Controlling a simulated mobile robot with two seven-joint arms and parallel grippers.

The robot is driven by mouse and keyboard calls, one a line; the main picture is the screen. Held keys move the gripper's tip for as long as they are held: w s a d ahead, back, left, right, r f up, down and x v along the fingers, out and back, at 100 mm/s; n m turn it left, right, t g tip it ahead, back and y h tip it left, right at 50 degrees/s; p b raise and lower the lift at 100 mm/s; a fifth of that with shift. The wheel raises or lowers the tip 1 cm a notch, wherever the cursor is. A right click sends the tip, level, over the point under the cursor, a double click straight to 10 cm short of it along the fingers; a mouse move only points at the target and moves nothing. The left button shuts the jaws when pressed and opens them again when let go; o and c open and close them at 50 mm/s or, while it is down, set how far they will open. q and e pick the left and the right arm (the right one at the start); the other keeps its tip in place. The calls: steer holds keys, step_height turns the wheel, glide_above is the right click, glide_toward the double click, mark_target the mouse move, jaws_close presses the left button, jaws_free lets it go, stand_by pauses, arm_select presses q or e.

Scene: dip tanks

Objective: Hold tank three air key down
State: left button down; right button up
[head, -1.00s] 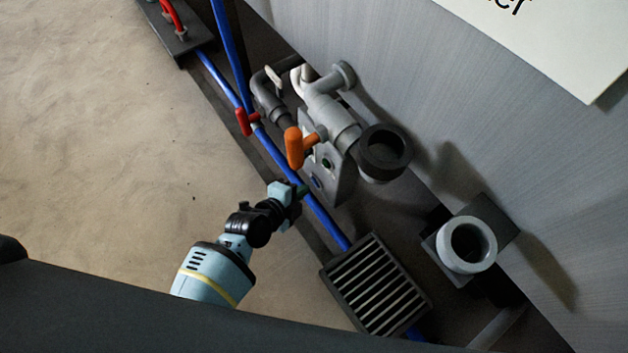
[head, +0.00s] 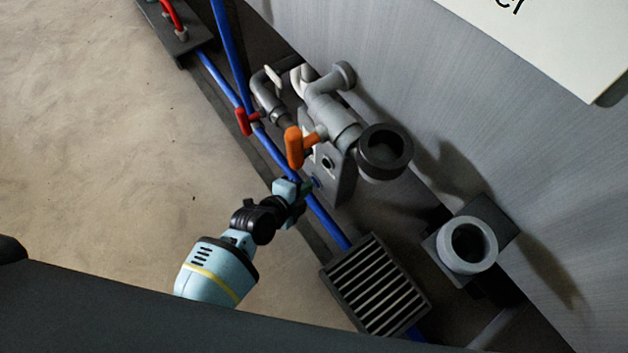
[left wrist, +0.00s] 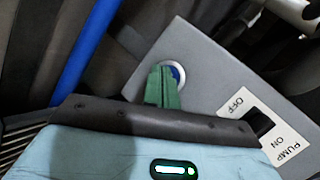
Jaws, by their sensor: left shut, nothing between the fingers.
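A grey panel (head: 342,183) beside the pipes carries a round blue key (head: 316,182). In the left wrist view the blue key (left wrist: 175,73) sits in a pale ring on the panel (left wrist: 200,60). My left gripper (head: 305,188) is shut and empty, with its tips at the key. In the left wrist view the green fingertips (left wrist: 163,88) cover most of the key, leaving a blue sliver at the right. I cannot tell how far the key is pressed in. My right gripper is not in view.
A pump switch (left wrist: 258,122) with an ON/OFF label is on the same panel. An orange-handled valve (head: 295,147) and grey pipes (head: 335,115) stand above it. A slatted grate (head: 376,284) is below. A blue pipe (head: 325,220) runs past my gripper. The floor at left is clear.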

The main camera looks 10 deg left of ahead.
arm_select(q)
steer(key=shift+w+d, duration=0.2)
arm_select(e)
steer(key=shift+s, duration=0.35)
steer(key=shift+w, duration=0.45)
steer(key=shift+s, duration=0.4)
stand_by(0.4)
arm_select(q)
steer(key=shift+s+a, duration=0.1)
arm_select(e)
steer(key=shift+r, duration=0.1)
arm_select(q)
steer(key=shift+s+a+p, duration=0.35)
steer(key=shift+s+a, duration=0.15)
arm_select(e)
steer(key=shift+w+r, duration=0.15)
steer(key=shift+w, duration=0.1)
arm_select(q)
steer(key=shift+a, duration=0.1)
